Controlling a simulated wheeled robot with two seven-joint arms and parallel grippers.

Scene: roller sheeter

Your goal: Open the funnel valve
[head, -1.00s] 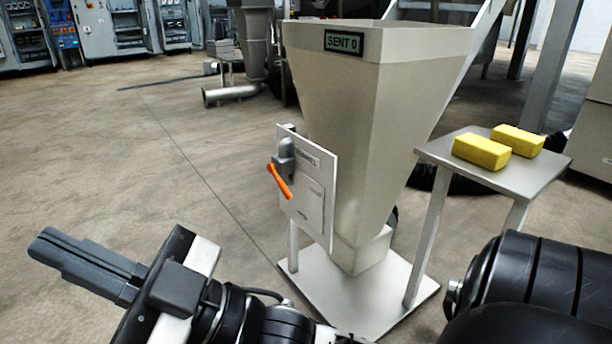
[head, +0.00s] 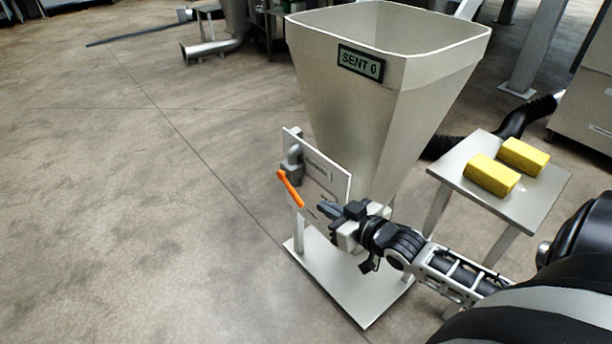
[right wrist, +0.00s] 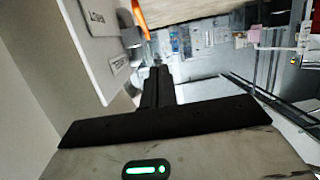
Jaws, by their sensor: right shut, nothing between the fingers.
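The funnel (head: 385,105) is a large beige hopper with a "SENT 0" display (head: 360,64). A white valve panel (head: 328,176) stands at its lower left side. The valve has a grey body (head: 294,160) and an orange handle (head: 290,188), which slants down to the right in the head view. The handle also shows at the top of the right wrist view (right wrist: 140,18). My right gripper (head: 327,208) is shut and empty, in front of the panel's lower part, right of and slightly below the handle's end, apart from it. Its closed fingers show in the wrist view (right wrist: 157,85). My left gripper is not in view.
A small table (head: 535,205) with two yellow blocks (head: 492,174) stands right of the funnel. The funnel stands on a flat base plate (head: 350,300). The floor left of the panel is clear. A black hose (head: 520,115) lies behind the table.

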